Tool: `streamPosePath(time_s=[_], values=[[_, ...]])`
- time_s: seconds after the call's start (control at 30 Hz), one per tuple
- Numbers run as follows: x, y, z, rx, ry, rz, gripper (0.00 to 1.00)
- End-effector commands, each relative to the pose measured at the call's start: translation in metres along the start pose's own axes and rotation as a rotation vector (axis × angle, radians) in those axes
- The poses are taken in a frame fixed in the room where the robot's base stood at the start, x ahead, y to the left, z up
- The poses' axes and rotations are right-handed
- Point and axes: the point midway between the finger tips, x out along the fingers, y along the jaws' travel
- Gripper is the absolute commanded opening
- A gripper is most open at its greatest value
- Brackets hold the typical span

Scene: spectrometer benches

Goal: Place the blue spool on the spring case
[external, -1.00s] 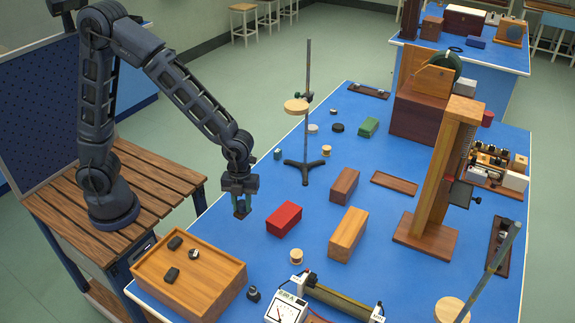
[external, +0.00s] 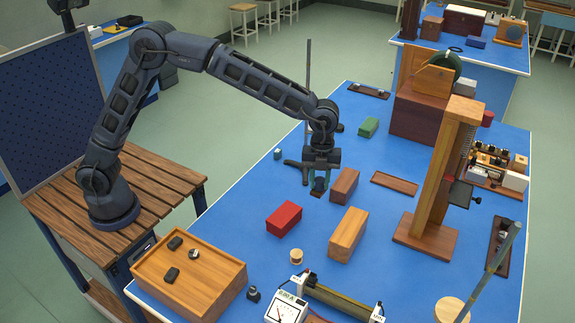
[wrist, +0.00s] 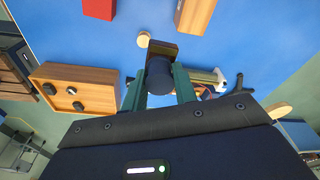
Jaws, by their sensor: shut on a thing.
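My gripper (external: 319,187) hangs over the blue bench, just left of a dark brown box (external: 345,185). In the wrist view its green fingers (wrist: 159,85) are shut on a dark blue cylinder, the blue spool (wrist: 159,75). In the external view the fingers mostly hide the spool. A brown piece (wrist: 163,50) shows just beyond the spool; I cannot tell whether it is held or lies behind. A red box (external: 284,218) and a light wooden box (external: 348,234) lie in front of the gripper. I cannot tell which box is the spring case.
A retort stand with a thin rod (external: 307,75) stands close behind my gripper, mostly hidden. A pale spool (external: 296,257) stands in front. A wooden tray (external: 229,288) is at front left; a tall wooden apparatus (external: 440,190) is at right. A green box (external: 369,127) is behind.

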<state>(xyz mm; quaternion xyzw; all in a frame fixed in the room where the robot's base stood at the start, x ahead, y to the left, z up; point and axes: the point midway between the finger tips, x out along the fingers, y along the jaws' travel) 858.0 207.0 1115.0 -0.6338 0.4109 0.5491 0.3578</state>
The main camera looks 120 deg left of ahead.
Motion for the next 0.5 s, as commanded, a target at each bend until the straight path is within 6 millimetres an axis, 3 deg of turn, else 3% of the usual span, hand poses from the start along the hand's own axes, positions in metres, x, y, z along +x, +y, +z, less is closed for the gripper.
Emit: streamPosePath(time_s=[0.03, 0.2, 0.3, 0.5], values=[[-0.003, -0.018, 0.003, -0.003, 0.000, -0.002, 0.04], [-0.016, -0.066, 0.014, -0.016, -0.007, -0.002, 0.04], [-0.021, -0.087, 0.020, -0.024, -0.012, -0.003, 0.04], [-0.028, -0.111, 0.027, -0.033, -0.018, -0.002, 0.04]])
